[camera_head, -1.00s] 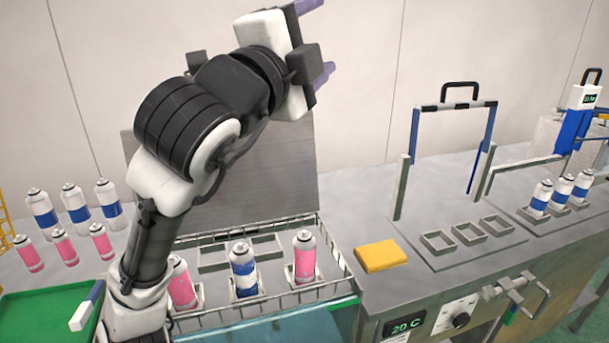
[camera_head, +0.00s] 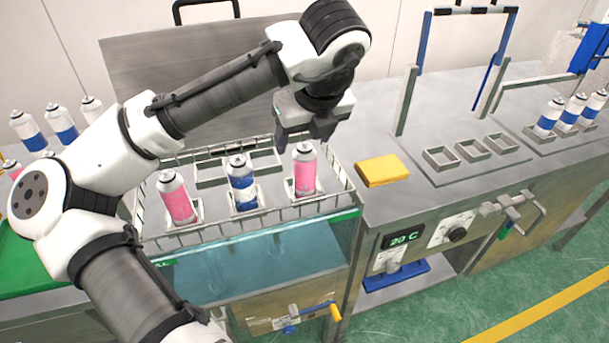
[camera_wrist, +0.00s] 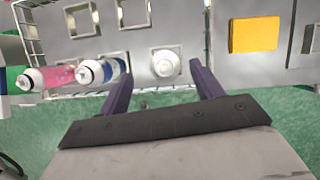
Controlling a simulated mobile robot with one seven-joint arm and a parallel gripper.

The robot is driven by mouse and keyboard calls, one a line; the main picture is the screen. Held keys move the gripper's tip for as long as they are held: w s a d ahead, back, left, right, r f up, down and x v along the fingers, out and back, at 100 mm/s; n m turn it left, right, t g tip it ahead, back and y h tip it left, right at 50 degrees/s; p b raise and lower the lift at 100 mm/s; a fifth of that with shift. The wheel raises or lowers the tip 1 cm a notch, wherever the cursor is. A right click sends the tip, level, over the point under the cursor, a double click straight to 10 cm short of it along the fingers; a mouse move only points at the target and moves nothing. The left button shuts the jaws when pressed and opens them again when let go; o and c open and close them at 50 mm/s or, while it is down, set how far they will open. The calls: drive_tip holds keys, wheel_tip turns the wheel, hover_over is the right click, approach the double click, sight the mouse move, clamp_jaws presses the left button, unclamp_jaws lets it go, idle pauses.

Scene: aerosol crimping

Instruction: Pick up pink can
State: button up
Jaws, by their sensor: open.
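Two pink cans stand upright in square holders in the wire basket: the left pink can (camera_head: 177,202) and the right pink can (camera_head: 305,175). A blue-banded can (camera_head: 242,187) stands between them. My gripper (camera_head: 303,136) is open above the right pink can, with its purple fingers pointing down. In the wrist view the white top of the right pink can (camera_wrist: 165,64) shows from above, just beyond and between the fingertips (camera_wrist: 161,72), apart from both. The left pink can (camera_wrist: 55,77) and the blue-banded can (camera_wrist: 108,69) lie left of the fingers there.
The wire basket (camera_head: 346,182) has a raised rim above the water bath (camera_head: 285,262). A yellow block (camera_head: 382,170) lies to the right. Empty square holders (camera_head: 471,150) and several blue-banded cans (camera_head: 549,116) are further right. My arm covers part of the left side.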

sight(303, 158)
drive_tip(key=x, duration=0.5)
drive_tip(key=p+x, duration=0.1)
drive_tip(key=x, duration=0.1)
drive_tip(key=shift+s+d+f, duration=0.1)
drive_tip(key=shift+d+f, duration=0.2)
drive_tip(key=shift+d, duration=0.05)
drive_tip(key=shift+c, duration=0.4)
drive_tip(key=c, duration=1)
drive_tip(key=shift+c, duration=0.4)
drive_tip(key=shift+r, duration=0.15)
